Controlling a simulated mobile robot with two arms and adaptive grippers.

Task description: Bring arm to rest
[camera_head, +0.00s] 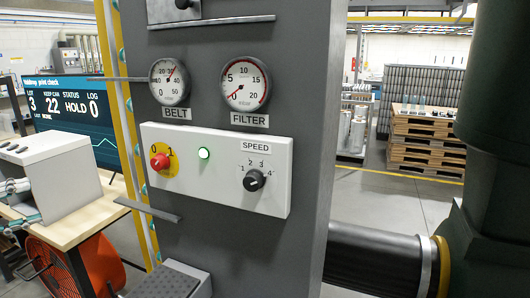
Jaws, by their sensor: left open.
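My left gripper (18,206) shows only in part at the left edge, as light grey metal pieces in front of a white box-shaped device. It is open, and I see nothing held in it. It is well to the left of the grey machine column (240,240) and apart from it. Most of the left arm is outside the picture. My right gripper is not in view.
A white control panel (225,185) on the column has a red knob, a lit green lamp and a speed dial. The white device (75,195) stands on a wooden bench (88,222). An orange fan (100,262) is below. Metal ledges stick out from the column.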

